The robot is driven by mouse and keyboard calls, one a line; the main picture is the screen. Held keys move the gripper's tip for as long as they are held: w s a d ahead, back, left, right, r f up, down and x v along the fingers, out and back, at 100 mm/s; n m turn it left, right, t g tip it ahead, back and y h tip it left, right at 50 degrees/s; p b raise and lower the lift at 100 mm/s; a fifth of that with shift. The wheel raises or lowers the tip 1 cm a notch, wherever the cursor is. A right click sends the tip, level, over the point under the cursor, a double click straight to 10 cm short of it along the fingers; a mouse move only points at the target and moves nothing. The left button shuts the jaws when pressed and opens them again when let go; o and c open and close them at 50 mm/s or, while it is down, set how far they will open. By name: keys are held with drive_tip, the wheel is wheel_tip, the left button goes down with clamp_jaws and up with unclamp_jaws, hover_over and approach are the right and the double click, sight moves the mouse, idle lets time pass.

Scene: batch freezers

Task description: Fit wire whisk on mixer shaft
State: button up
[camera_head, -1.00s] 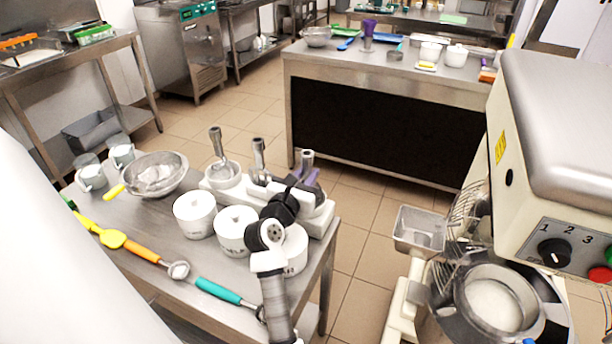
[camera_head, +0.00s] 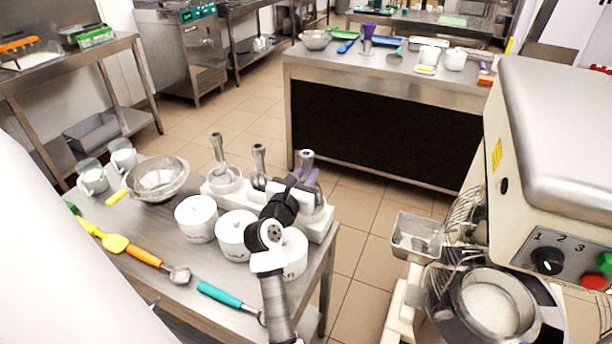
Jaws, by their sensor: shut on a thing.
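Three mixer attachments stand with metal shafts up in a white rack (camera_head: 325,228) on the steel table: a left one (camera_head: 218,150), a middle one (camera_head: 259,158) and a right one (camera_head: 306,160). Their lower ends are mostly hidden, so I cannot tell from shape which is the wire whisk. My gripper (camera_head: 308,180) is at the right attachment, shut around it just below its upper shaft. The attachment is upright at the rack; I cannot tell whether it is lifted. The mixer (camera_head: 560,130) stands at the right, above a bowl (camera_head: 490,304) with pale contents. Its shaft is hidden.
White tubs (camera_head: 196,218), a steel bowl with a strainer (camera_head: 158,178) and colored-handled utensils (camera_head: 230,296) crowd the table. A wire guard (camera_head: 462,225) and metal hopper (camera_head: 416,236) are beside the mixer. Open tiled floor (camera_head: 365,230) separates table and mixer.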

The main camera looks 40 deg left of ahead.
sight(305, 166)
drive_tip(key=shift+r+p, duration=1)
drive_tip(key=shift+r, duration=0.65)
drive_tip(key=s+d+r, duration=0.1)
drive_tip(key=s+r, duration=0.2)
drive_tip(key=s, duration=0.1)
drive_tip(key=shift+s+r, duration=0.4)
